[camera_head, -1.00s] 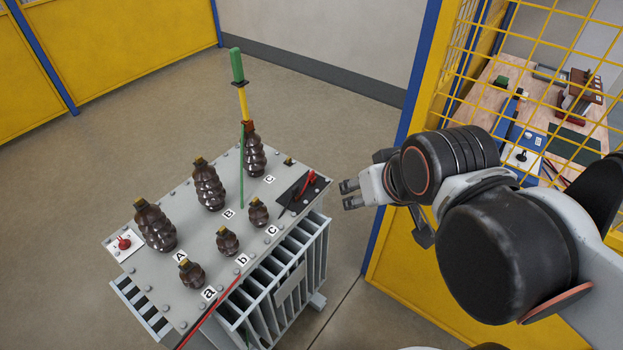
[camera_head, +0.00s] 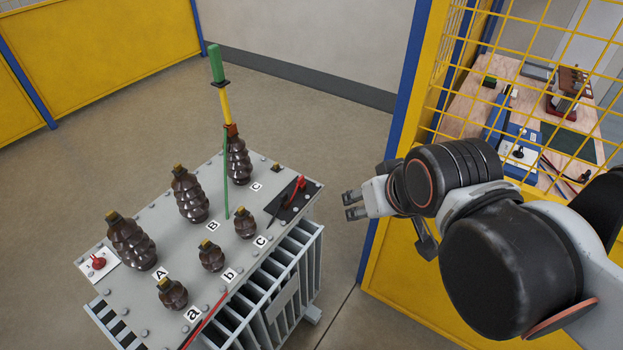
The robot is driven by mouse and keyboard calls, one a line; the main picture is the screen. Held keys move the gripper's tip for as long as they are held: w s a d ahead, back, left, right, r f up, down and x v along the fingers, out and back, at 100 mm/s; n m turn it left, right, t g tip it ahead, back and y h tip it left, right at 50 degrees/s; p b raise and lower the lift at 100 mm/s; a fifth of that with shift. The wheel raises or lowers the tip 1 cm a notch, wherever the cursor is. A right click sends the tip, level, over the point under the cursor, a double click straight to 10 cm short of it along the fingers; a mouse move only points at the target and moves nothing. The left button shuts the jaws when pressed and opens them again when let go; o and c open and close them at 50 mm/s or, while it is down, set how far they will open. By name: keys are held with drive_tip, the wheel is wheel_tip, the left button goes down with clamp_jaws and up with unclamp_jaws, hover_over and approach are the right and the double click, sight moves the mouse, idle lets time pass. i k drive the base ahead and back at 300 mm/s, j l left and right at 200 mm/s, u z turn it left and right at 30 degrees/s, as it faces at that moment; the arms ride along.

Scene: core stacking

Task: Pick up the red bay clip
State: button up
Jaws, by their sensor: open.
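A red clip (camera_head: 300,184), which looks like the bay clip, lies on a black pad (camera_head: 285,213) at the right corner of the grey transformer's top (camera_head: 200,255). A dark clip-like piece (camera_head: 277,205) lies beside it on the pad. My gripper (camera_head: 351,205) is to the right of the pad, past the transformer's edge. Its two fingers point left and are apart, with nothing between them. The gripper does not touch the red clip. My arm hides part of the yellow mesh fence behind it.
Several brown ribbed insulators (camera_head: 189,195) stand on the transformer. A green and yellow rod (camera_head: 220,85) rises at its back, with a green cable (camera_head: 225,170). A red switch (camera_head: 98,262) sits at the left corner. The yellow mesh fence (camera_head: 500,40) stands at right, before a wooden bench (camera_head: 455,118).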

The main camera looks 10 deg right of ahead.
sight(302, 185)
drive_tip(key=i+z, duration=0.25)
drive_tip(key=z, duration=0.15)
drive_tip(key=i+z, duration=0.25)
drive_tip(key=z, duration=0.2)
